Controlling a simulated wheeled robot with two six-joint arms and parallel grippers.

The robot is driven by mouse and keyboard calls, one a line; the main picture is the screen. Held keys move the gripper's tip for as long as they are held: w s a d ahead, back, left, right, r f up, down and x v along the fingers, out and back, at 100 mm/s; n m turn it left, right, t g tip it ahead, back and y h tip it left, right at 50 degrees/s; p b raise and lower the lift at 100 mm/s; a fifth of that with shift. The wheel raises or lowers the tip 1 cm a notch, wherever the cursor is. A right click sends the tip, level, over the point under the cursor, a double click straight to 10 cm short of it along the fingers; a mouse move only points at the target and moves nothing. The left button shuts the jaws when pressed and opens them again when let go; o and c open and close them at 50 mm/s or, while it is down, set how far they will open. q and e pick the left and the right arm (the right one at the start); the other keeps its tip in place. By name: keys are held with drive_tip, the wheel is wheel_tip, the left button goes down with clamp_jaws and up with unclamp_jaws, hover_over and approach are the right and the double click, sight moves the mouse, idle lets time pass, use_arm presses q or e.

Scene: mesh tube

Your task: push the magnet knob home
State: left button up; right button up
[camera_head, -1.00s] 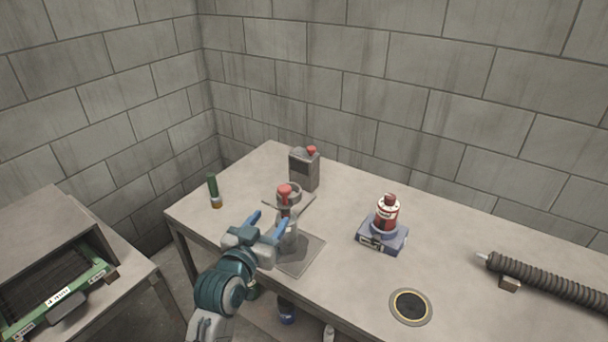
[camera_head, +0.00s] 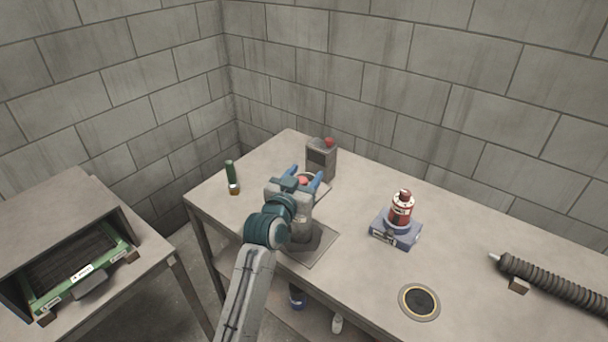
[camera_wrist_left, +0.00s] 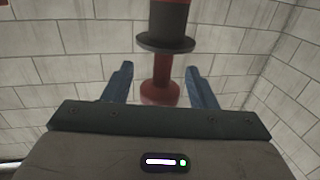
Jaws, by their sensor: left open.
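A red knob (camera_head: 303,181), which I take to be the magnet knob, is on the stand near the left of the bench, mostly hidden by my left gripper (camera_head: 304,175). In the left wrist view the red knob (camera_wrist_left: 160,92) shows as a flared red stem below a dark grey flange (camera_wrist_left: 165,43). My left gripper (camera_wrist_left: 160,86) is open, with one blue finger on each side of the red stem and visible gaps between. Whether anything touches it, I cannot tell. My right gripper is not in view.
A grey box with a red cap (camera_head: 321,160) stands just behind. A red bottle (camera_head: 401,210) on a blue-grey block is to the right, with a dark disc (camera_head: 419,302) and a ribbed hose (camera_head: 560,282) beyond. A green cylinder (camera_head: 231,175) stands left.

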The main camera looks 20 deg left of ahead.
use_arm(q)
clamp_jaws()
wheel_tip(320, 180, down, 5)
drive_tip(key=b, duration=0.3)
drive_tip(key=shift+r, duration=0.1)
drive_tip(key=shift+c, duration=2.2)
unclamp_jaws()
drive_tip(key=o, duration=0.4)
drive_tip(key=shift+o, duration=0.2)
